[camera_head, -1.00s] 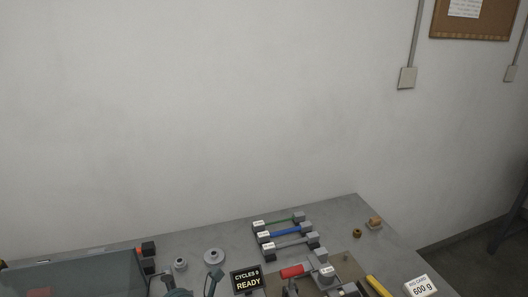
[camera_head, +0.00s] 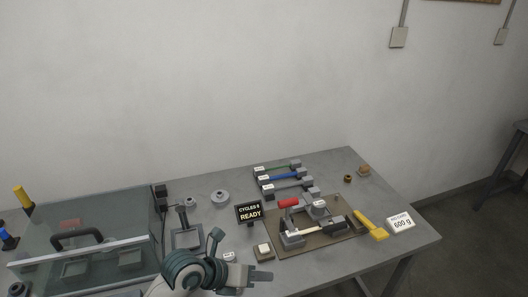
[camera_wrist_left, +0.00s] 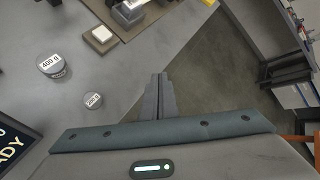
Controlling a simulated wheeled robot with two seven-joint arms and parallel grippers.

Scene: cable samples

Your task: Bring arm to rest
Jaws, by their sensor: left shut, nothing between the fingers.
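My left gripper (camera_head: 262,276) reaches in from the bottom of the head view, above the front part of the grey table (camera_head: 330,276). Its fingers are together with nothing between them. In the left wrist view the closed fingers (camera_wrist_left: 158,96) point past the table edge toward the floor. My right gripper is in neither view.
A clear-lidded box (camera_head: 85,240) stands left of my arm. A display reading READY (camera_head: 249,212), a brown board (camera_head: 320,242) with a clamp fixture, a yellow-handled tool (camera_head: 372,226) and a 600 g card (camera_head: 401,224) lie rightward. Weights (camera_wrist_left: 52,66) sit near the gripper.

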